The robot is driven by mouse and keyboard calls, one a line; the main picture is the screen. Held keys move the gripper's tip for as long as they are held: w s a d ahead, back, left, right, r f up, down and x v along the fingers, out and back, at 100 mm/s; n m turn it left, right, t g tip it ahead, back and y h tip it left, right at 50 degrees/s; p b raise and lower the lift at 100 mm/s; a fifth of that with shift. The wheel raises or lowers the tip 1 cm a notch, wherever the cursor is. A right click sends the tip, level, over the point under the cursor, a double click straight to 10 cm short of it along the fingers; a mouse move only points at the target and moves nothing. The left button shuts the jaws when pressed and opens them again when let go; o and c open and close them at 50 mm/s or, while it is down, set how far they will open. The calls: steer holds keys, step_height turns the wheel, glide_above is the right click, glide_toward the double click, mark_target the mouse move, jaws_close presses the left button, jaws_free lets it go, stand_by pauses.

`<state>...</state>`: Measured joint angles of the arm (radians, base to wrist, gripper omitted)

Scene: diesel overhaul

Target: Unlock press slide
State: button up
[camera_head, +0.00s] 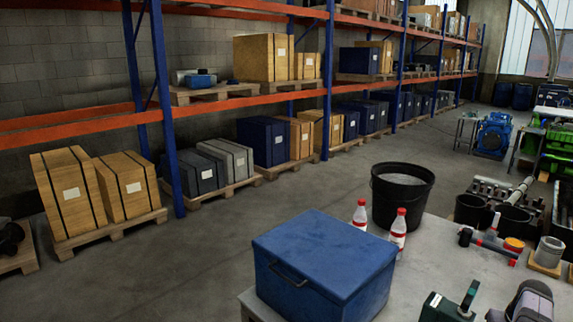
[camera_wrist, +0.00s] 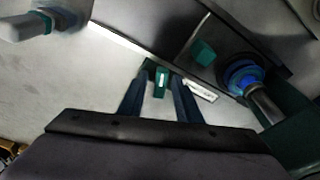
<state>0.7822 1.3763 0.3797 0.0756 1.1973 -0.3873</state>
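My gripper (camera_wrist: 161,76) shows in the wrist view as two dark fingers with a clear gap between them. A small green block (camera_wrist: 161,84) with a pale mark appears in that gap, near the fingertips. The fingers look apart from it on both sides; I cannot tell its depth. A metal slide-like plate (camera_wrist: 135,45) with a bright edge runs diagonally beyond the fingertips. A pale labelled strip (camera_wrist: 200,91) lies right of the right finger. I cannot tell for certain which part is the press slide's lock. The gripper is not identifiable in the head view.
In the wrist view, a blue ringed fitting with a metal rod (camera_wrist: 262,100) and a green block (camera_wrist: 204,52) stand right.

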steer(key=shift+w+p+v, duration=0.15)
steer(key=shift+p+v, duration=0.55)
steer(key=shift+v, duration=0.2)
steer(key=shift+w+p+v, duration=0.2)
steer(key=shift+p+v, duration=0.5)
steer(key=shift+v, duration=0.2)
steer(key=shift+w+p+v, duration=0.15)
steer(key=shift+p+v, duration=0.55)
steer(key=shift+v, duration=0.2)
steer(key=shift+d+r, duration=0.1)
steer(key=shift+d, duration=0.05)
